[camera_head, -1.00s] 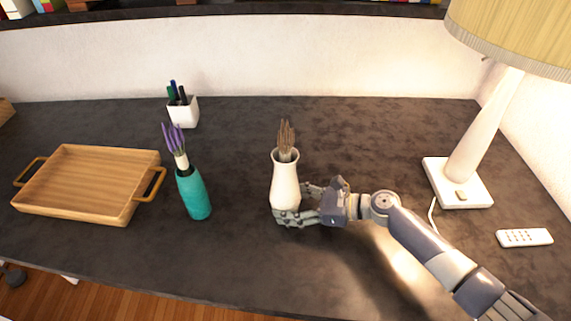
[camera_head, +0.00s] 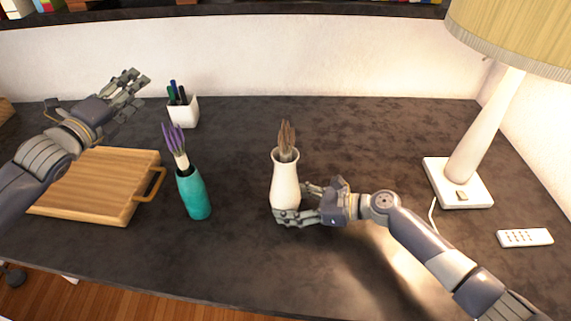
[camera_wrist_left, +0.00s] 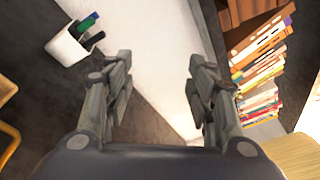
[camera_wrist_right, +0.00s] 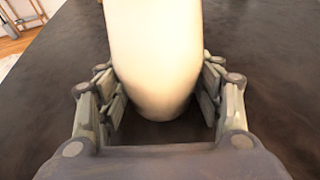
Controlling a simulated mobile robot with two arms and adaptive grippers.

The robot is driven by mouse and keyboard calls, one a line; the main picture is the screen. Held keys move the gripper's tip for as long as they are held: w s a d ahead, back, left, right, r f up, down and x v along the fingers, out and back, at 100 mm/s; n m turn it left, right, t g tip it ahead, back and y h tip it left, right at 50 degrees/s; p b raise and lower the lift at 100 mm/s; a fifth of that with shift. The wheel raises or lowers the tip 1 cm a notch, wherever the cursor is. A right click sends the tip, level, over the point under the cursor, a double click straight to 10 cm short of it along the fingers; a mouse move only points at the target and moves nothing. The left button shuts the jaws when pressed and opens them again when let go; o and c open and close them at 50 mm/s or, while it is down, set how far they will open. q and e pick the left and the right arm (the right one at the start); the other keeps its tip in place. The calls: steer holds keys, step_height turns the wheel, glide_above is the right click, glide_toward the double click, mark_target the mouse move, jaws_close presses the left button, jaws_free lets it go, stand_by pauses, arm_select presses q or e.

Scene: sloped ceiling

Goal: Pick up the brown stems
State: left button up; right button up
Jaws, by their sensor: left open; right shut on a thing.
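The brown stems (camera_head: 287,139) stand upright in a white vase (camera_head: 285,180) near the middle of the dark desk. My right gripper (camera_head: 297,203) is shut on the lower part of this vase, with fingers on both sides. In the right wrist view the vase (camera_wrist_right: 155,60) fills the space between the fingers; the stems are outside that view. My left gripper (camera_head: 133,88) is open and empty, raised above the back left of the desk, left of the pen holder. In the left wrist view its fingers (camera_wrist_left: 158,85) are spread apart with nothing between them.
A teal bottle (camera_head: 194,193) with purple stems (camera_head: 175,140) stands left of the vase. A wooden tray (camera_head: 95,185) lies partly under my left arm. A white pen holder (camera_head: 184,112) stands behind. A lamp (camera_head: 480,140) and a remote (camera_head: 525,237) are at right.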

arm_select(q)
steer(key=s+d+r+m+h, duration=0.1)
steer(key=s+d+r+h, duration=0.3)
steer(key=d, duration=0.3)
steer(key=s+d+r+m+g+h, duration=0.1)
steer(key=s+d+r+m+h, duration=0.2)
steer(key=s+d, duration=0.4)
steer(key=s+d+r+h, duration=0.3)
steer(key=s+d+h, duration=0.1)
steer(key=d, duration=0.4)
steer(key=m+g+y, duration=0.3)
steer(key=m, duration=1.1)
glide_toward(280, 138)
steer(key=x, duration=0.5)
steer(key=shift+w+d+r, duration=0.2)
steer(key=shift+r, duration=0.05)
steer(key=shift+x, duration=3.05)
steer(key=shift+f, duration=0.2)
steer(key=c, duration=1)
